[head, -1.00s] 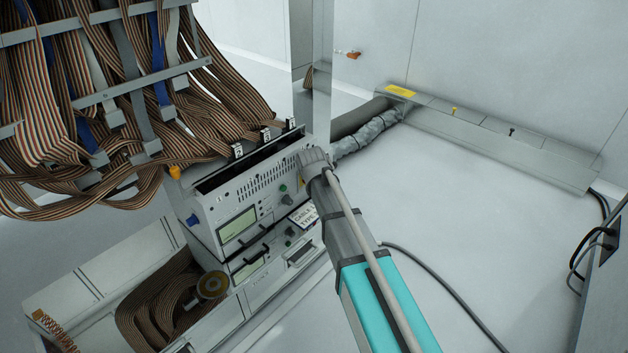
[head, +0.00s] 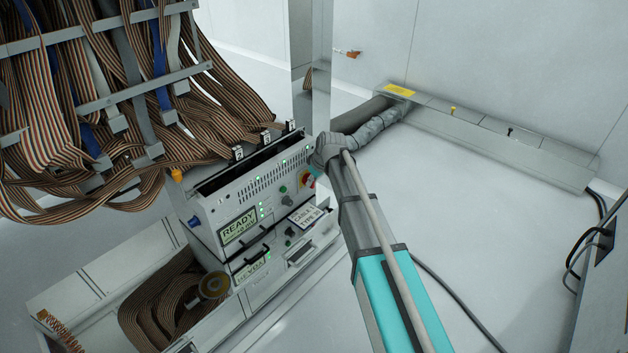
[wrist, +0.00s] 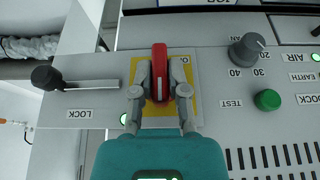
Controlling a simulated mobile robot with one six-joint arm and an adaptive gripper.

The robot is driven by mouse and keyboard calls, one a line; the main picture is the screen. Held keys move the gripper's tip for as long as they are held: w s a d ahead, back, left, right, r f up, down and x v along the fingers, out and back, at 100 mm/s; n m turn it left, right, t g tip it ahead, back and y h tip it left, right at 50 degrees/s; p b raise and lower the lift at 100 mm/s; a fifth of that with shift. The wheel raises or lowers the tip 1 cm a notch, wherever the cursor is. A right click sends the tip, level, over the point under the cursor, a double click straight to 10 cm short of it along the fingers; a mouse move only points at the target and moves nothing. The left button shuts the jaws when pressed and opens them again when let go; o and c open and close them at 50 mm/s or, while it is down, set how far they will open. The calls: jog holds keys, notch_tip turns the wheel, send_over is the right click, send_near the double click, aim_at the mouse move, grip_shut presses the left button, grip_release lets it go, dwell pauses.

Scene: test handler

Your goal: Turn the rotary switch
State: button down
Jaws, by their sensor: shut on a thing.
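The rotary switch is a red handle (wrist: 159,55) on a yellow plate in the wrist view. Its long side runs up and down the picture, with a white line along it. My gripper (wrist: 160,80) is shut on it, one grey finger on each side. A mark at the plate's top right is partly hidden. A small green lamp is lit beside the left finger.
The panel also carries a black lever (wrist: 45,78) above a LOCK label, a grey knob (wrist: 245,50) and a green button (wrist: 267,99). The display (head: 238,228) reads READY. Striped ribbon cables (head: 150,120) hang at the left. Floor to the right is mostly clear.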

jog(key=shift+a, duration=0.2)
jog(key=c, duration=0.7)
grip_release()
jog(key=shift+o, duration=0.3)
jog(key=shift+d, duration=0.1)
jog(key=shift+d, duration=0.1)
jog(key=s+d+r+m+g+h+p, duration=0.15)
jog(key=s+d+r+m+p, duration=0.35)
jog(key=s+d+r+p, duration=0.65)
jog(key=s+d+r+m+g+h+p, duration=0.15)
jog(key=s+d+r+m+p, duration=0.5)
jog(key=s+d+p, duration=0.65)
notch_tip(320, 180, up, 38)
jog(key=s+n+p, duration=0.1)
jog(key=p, duration=3.2)
jog(key=shift+s+a+h, duration=0.3)
jog(key=shift+a, duration=0.15)
jog(key=shift+f, duration=0.1)
